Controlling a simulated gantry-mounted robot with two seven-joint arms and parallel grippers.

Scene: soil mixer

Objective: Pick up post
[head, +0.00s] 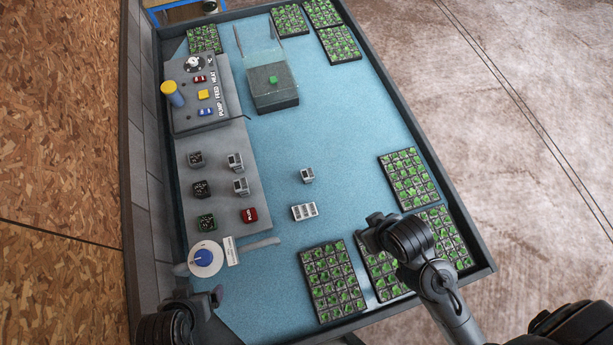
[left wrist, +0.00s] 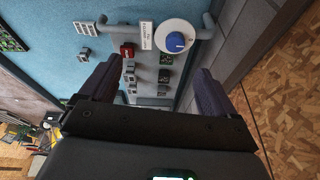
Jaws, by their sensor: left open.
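No thing is clearly marked as the post. My left gripper (head: 200,293) is at the lower left, near the white dial with a blue knob (head: 204,258). In the left wrist view, the left gripper (left wrist: 155,88) is open and empty, with the dial (left wrist: 176,39) beyond its fingers. My right gripper (head: 373,232) is above the lower right trays; its jaw opening is unclear.
The control box (head: 200,118) and grey plate (head: 222,205) line the left side. A red block (head: 249,215) and a white slotted block (head: 304,211) are near the dial. Green plant trays (head: 332,281) line the right and front edges. The middle blue surface (head: 345,130) is clear.

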